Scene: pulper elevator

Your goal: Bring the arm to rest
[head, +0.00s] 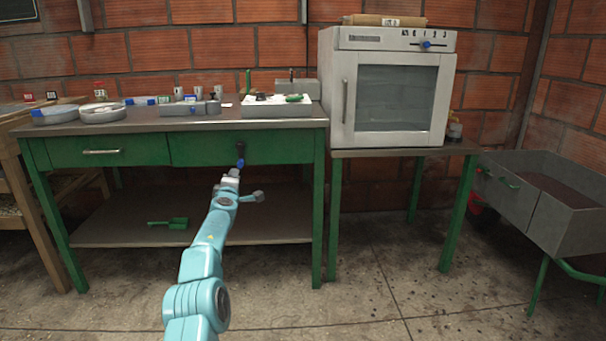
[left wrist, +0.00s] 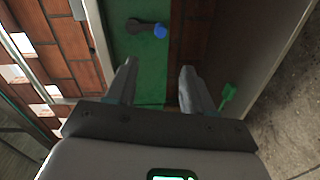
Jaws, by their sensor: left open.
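My left arm reaches from the bottom of the head view toward the green workbench (head: 120,125). Its gripper (head: 234,172) is in front of the right part of the bench's green front, close to a dark lever (head: 241,147) with a blue tip. In the left wrist view the gripper (left wrist: 158,68) has its two fingers apart with nothing between them. The lever (left wrist: 145,27) shows beyond the fingertips on the green panel, apart from both fingers. My right gripper is in neither view.
Dishes (head: 102,112), small tools and a tray (head: 275,108) stand on the bench top. A green scoop (head: 170,223) lies on the lower shelf. A white oven (head: 385,90) stands on a table at right, beside a grey metal cart (head: 545,200). The floor in front is clear.

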